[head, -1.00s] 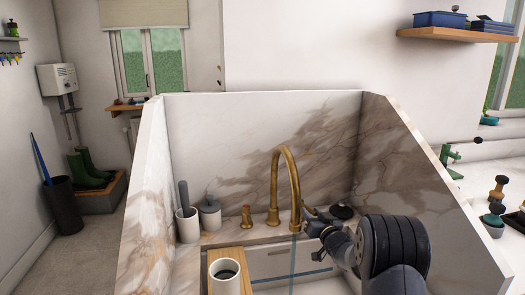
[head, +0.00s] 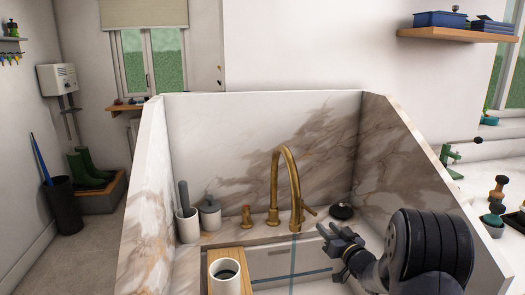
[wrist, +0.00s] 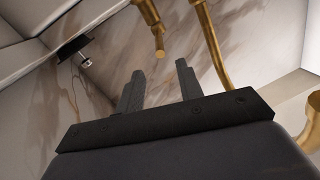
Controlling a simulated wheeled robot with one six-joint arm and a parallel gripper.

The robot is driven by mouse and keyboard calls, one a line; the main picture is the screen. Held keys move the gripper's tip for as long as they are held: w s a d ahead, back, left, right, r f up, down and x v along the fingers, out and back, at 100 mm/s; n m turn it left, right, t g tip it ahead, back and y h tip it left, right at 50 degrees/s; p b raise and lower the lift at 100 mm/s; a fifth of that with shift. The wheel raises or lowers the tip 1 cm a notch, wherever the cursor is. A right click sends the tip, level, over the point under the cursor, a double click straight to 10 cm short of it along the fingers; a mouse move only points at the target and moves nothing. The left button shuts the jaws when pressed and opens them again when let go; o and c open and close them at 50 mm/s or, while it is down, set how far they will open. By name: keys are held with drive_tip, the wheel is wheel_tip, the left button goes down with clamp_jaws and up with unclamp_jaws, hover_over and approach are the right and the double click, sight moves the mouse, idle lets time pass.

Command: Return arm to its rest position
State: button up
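My gripper (head: 325,232) is over the right part of the sink (head: 265,262), in front of and to the right of the brass tap (head: 276,180). A gap shows between its fingers in the wrist view (wrist: 160,76), with nothing between them. In the wrist view, brass parts of the tap (wrist: 216,45) stand beyond the fingertips. A thin blue-grey vertical line (head: 293,262) crosses the sink front; I cannot tell what it is.
Tall marble walls (head: 260,135) enclose the sink at the back and sides. A white cup (head: 225,278) stands on a wooden board (head: 229,252). A brush holder (head: 187,226) and a grey lidded pot (head: 210,214) stand at left. A dark round item (head: 342,211) lies behind the gripper.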

sight(313, 212)
drive_tip(key=p+x, duration=0.1)
drive_tip(key=x, duration=0.7)
drive_tip(key=shift+w+a, duration=0.2)
drive_tip(key=shift+w, duration=0.15)
drive_tip(key=shift+w+a+f+b, duration=0.15)
drive_tip(key=shift+w+a+b, duration=0.1)
drive_tip(key=shift+b, duration=0.1)
drive_tip(key=shift+s+a+m+t+h+b, duration=0.15)
drive_tip(key=shift+m+h, duration=0.2)
drive_tip(key=shift+h, duration=0.2)
drive_tip(key=shift+s+a+m+t+h+b, duration=0.1)
drive_tip(key=shift+a+m+t+h+b, duration=0.1)
drive_tip(key=shift+m+h, duration=0.25)
